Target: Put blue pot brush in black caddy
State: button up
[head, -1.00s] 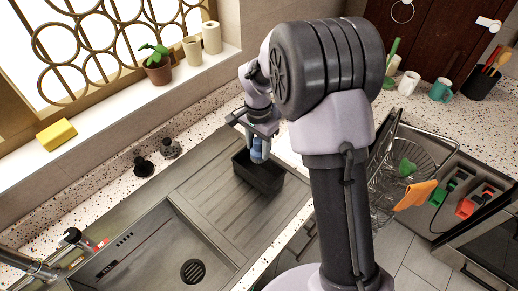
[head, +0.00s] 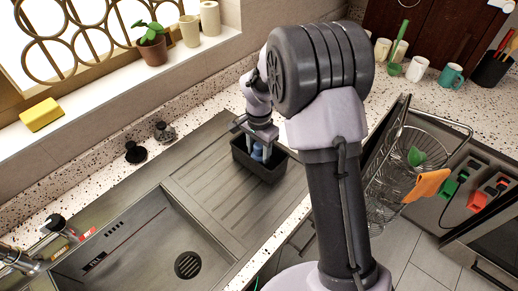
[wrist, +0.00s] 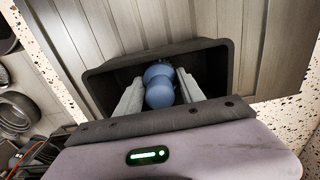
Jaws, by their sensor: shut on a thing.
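The black caddy (head: 262,168) stands on the sink's ridged drainboard, and its rim shows in the wrist view (wrist: 222,48). The blue pot brush (wrist: 159,84) is between the two fingers of my gripper (wrist: 158,92), which is shut on it. In the head view the brush (head: 257,152) shows as a small blue shape at the caddy's opening, below my gripper (head: 257,136). In the wrist view the brush and fingertips lie within the caddy's rim. The brush's lower end is hidden, so I cannot tell if it touches the caddy floor.
The sink basin (head: 140,250) lies left of the drainboard (head: 215,190). Two dark knobs (head: 135,152) stand behind it. A wire rack (head: 400,165) with an orange cloth (head: 427,185) is to the right. A windowsill with a potted plant (head: 151,45) runs along the back.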

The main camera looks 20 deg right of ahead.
jog(key=o, duration=1.4)
jog(key=shift+o, duration=0.6)
jog(key=o, duration=0.4)
